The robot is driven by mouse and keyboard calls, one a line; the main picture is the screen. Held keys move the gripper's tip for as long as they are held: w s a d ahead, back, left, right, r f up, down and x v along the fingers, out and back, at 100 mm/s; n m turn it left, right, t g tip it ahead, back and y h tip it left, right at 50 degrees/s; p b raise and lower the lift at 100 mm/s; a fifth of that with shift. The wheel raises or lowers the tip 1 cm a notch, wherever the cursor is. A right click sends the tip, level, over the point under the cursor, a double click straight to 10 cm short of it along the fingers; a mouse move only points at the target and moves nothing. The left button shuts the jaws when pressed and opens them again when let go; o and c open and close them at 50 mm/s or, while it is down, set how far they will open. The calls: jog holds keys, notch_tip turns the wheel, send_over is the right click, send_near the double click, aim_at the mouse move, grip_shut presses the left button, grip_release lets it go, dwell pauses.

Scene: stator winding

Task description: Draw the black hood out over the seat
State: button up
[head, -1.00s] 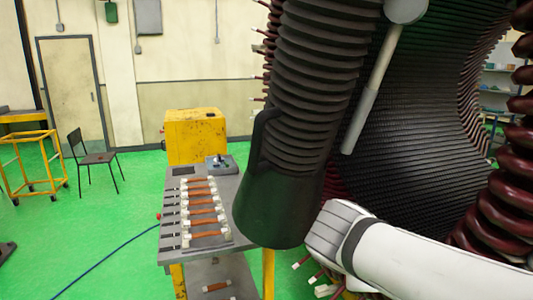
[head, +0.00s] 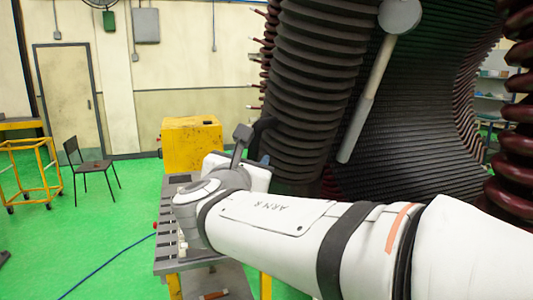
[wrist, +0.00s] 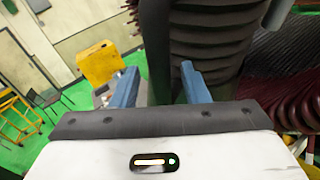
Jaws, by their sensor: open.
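The black hood (head: 312,95) is a thick ribbed hose hanging in front of the stator, with a handle (head: 264,133) on its left side. In the wrist view the ribbed hood (wrist: 208,35) stands just beyond and to the right of the fingertips. My gripper (wrist: 160,84) is open, its two blue fingers apart. A dark upright part, perhaps the handle, shows between them; I cannot tell whether they touch it. I cannot tell which part is the seat.
The stator's dark ribbed bore (head: 410,130) and maroon coils (head: 507,165) fill the right. A grey bench (head: 168,225) and yellow cabinet (head: 190,146) stand left of the hood. A black chair (head: 92,166) and yellow trolley (head: 30,178) are farther left.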

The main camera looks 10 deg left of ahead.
jog(key=shift+w, duration=0.95)
jog(key=shift+c, duration=0.3)
grip_shut()
